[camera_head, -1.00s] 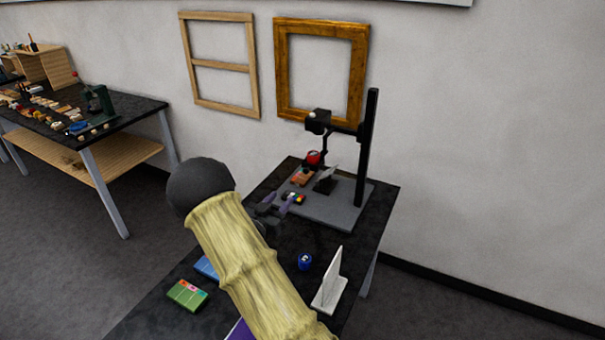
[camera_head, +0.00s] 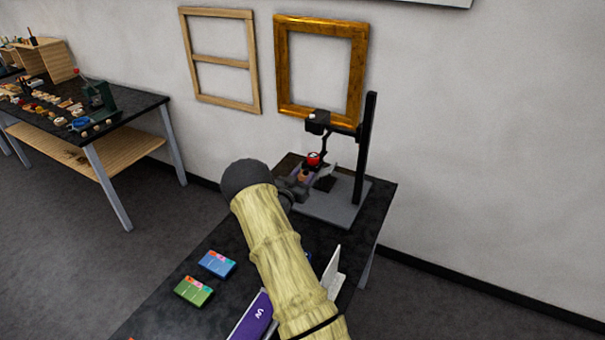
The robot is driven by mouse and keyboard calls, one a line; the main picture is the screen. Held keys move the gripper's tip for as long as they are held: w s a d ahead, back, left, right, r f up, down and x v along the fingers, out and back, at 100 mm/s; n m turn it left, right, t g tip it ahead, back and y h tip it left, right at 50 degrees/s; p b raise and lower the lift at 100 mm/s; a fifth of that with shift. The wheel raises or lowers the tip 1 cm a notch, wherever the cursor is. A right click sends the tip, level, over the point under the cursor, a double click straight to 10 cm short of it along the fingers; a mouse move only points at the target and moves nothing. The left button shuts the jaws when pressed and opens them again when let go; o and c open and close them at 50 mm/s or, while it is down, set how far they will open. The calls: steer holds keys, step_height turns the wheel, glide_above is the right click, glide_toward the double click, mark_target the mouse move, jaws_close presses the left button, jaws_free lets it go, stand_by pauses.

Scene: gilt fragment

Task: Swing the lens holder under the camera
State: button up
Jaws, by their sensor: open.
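The camera (camera_head: 317,122) is a black block on a short arm from a black upright post (camera_head: 366,150), above a grey base plate (camera_head: 335,210). A thin dark rod hangs beside the camera, with a red round knob (camera_head: 313,158) at its lower end; this looks like the lens holder, but its lens cannot be made out. My gripper (camera_head: 301,184) is open over the left part of the base plate, just below and left of the knob in the picture. My arm hides part of the gripper, and I cannot tell whether it touches anything.
A blue box (camera_head: 217,264), a green box (camera_head: 194,291) and a purple box (camera_head: 253,318) lie on the dark table. A white upright card (camera_head: 334,268) stands right of my arm. Two frames hang on the wall behind. Another table (camera_head: 95,135) is at left.

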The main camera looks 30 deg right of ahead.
steer(key=shift+c, duration=0.2)
jaws_close()
